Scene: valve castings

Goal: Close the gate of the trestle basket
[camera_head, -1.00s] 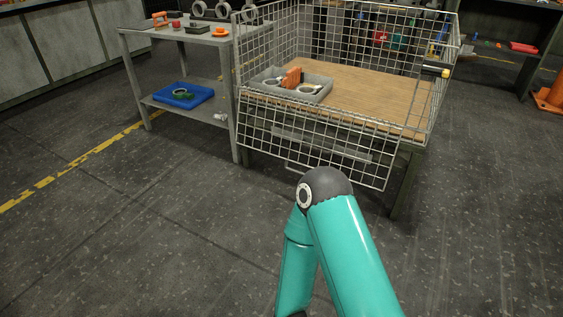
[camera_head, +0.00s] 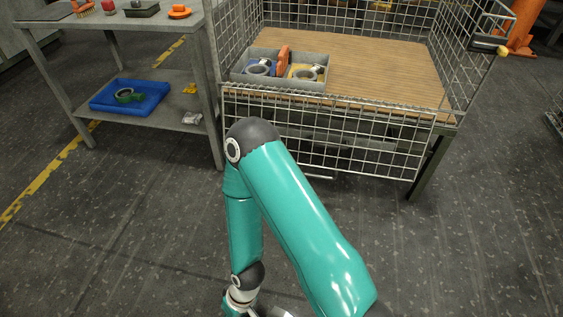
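The trestle basket (camera_head: 478,75) is a wire-mesh cage with a wooden floor on a dark metal trestle. Its gate (camera_head: 330,135) is a mesh panel hanging down from the front edge, so the front stands open. One of my teal arms rises from the bottom right, bends at the elbow in front of the gate and runs down to a wrist at the bottom edge. My other arm and gripper are not visible.
A grey divided tray (camera_head: 283,83) with rings and an orange part sits on the basket floor at the left front. A grey bench (camera_head: 120,32) with a blue bin (camera_head: 130,97) on its shelf stands close at left.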

